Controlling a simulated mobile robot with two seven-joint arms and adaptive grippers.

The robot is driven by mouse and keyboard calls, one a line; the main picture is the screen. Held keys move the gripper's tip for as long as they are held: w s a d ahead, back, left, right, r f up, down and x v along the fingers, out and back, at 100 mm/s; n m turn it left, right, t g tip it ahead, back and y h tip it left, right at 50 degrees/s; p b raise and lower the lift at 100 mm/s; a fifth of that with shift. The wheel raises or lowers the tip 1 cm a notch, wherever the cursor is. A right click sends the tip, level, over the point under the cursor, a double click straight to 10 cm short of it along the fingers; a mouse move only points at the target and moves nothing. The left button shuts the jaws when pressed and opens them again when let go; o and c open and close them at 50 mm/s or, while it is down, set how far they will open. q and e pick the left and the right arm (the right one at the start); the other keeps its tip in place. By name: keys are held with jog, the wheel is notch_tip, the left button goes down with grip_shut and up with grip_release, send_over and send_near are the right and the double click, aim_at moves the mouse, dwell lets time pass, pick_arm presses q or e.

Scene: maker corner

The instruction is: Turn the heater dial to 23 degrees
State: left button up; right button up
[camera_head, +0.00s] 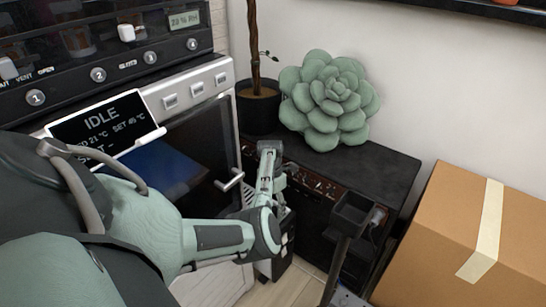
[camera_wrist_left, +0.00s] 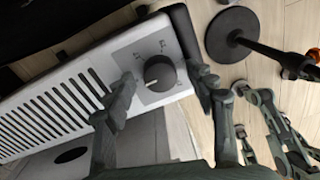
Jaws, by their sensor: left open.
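The heater is a pale grey box with a slotted grille (camera_wrist_left: 50,110) and dark ends in the left wrist view. Its round dark dial (camera_wrist_left: 159,72) sits on the top panel among small printed marks too small to read. My left gripper (camera_wrist_left: 167,80) is open, with one finger on each side of the dial. Gaps show between the fingers and the dial in the picture; I cannot tell the height above it. In the head view my left gripper (camera_head: 270,178) is low beside the oven and largely hides the heater. A jointed grey-green part, possibly my right gripper, shows at the right of the wrist view.
An oven with a door handle (camera_head: 230,181) and an IDLE screen (camera_head: 100,122) stands left of the gripper. A black cabinet (camera_head: 385,165) bears a succulent (camera_head: 328,100) and a plant pot (camera_head: 258,110). A taped cardboard box (camera_head: 440,220) stands right. A round black stand base (camera_wrist_left: 231,34) is near the heater.

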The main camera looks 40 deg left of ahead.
pick_arm(q)
jog(key=shift+f, duration=0.2)
jog(key=shift+c, duration=0.4)
jog(key=c, duration=1.1)
